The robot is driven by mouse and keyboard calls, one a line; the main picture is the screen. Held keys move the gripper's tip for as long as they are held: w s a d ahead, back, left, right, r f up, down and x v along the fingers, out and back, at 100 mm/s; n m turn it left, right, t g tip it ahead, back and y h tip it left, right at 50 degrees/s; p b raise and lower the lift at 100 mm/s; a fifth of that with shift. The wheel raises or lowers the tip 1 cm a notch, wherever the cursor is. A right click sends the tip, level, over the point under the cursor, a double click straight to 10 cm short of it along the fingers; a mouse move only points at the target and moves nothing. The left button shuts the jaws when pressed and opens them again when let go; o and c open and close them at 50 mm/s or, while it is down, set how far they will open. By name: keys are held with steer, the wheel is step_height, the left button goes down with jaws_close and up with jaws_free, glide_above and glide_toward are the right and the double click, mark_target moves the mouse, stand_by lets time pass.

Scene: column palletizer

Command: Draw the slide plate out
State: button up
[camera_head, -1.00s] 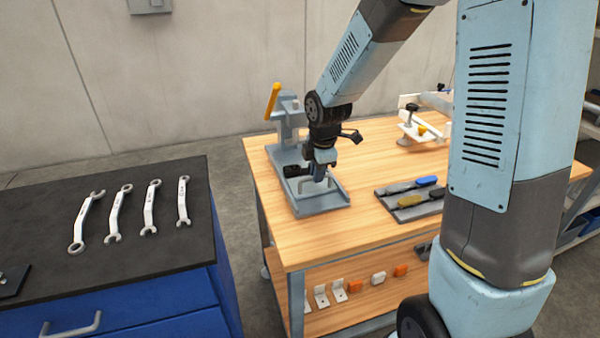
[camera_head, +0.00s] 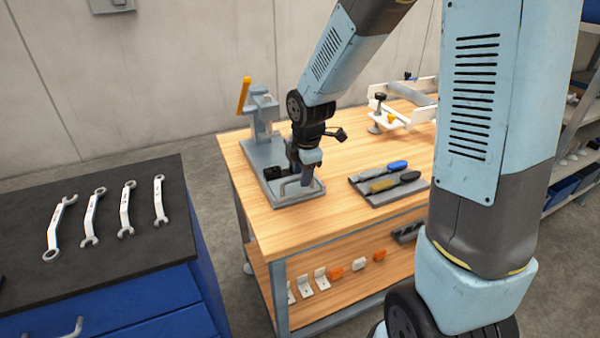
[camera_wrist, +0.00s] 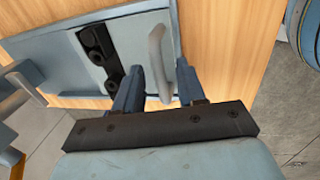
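The slide plate is a pale grey plate with a bar handle in a blue-grey fixture (camera_head: 292,197) on the wooden bench. In the wrist view the plate (camera_wrist: 128,40) lies flat, with the upright light grey handle (camera_wrist: 160,62) near its right end. My gripper (camera_head: 307,178) is low over the front end of the fixture. In the wrist view my gripper (camera_wrist: 158,75) has its two blue fingers apart, one on each side of the handle. A gap shows beside the handle; whether either finger touches it I cannot tell. The arm partly hides the fixture in the head view.
An upright with a yellow lever (camera_head: 244,95) stands at the fixture's back. A grey tray (camera_head: 368,197) with blue- and yellow-handled tools lies to the right. A white frame (camera_head: 405,112) is farther back. A dark-topped blue cabinet (camera_head: 100,240) with several wrenches stands left, across a gap.

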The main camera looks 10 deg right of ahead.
steer(key=shift+r, duration=0.6)
step_height(320, 180, up, 12)
steer(key=s, duration=0.2)
steer(key=shift+s+d+r, duration=0.15)
steer(key=shift+s+d, duration=0.15)
steer(key=shift+d, duration=0.05)
steer(key=s+d+r+m+t, duration=0.1)
steer(key=s+d+r+m, duration=0.3)
steer(key=s+m, duration=0.5)
steer(key=s+d+r+m+t, duration=0.2)
steer(key=s+d+r+m, duration=0.2)
steer(key=s+d+m, duration=0.5)
steer(key=m, duration=0.3)
steer(key=shift+s+r+h, duration=0.2)
steer(key=shift+r+h, duration=0.1)
